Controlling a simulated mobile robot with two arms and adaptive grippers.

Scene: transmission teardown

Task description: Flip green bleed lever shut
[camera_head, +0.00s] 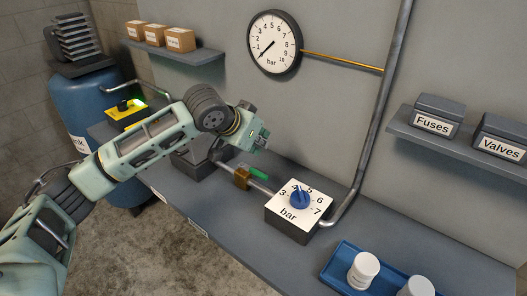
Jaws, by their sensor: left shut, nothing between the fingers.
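The green bleed lever (258,174) sits on a brass valve body (241,178) in the pipe along the bench. The lever looks roughly in line with the pipe. My left gripper (262,138) is just above and behind the lever in the picture, shut and empty, with a visible gap between them. My left arm comes in from the left and hides part of the bench behind it. My right gripper does not show.
A regulator box with a blue knob (300,199) stands right of the valve. A pressure gauge (273,43) hangs on the wall. A blue tray (340,262) holds white jars. A yellow box (120,115) and a blue tank (85,105) stand left. Bench between regulator and tray is clear.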

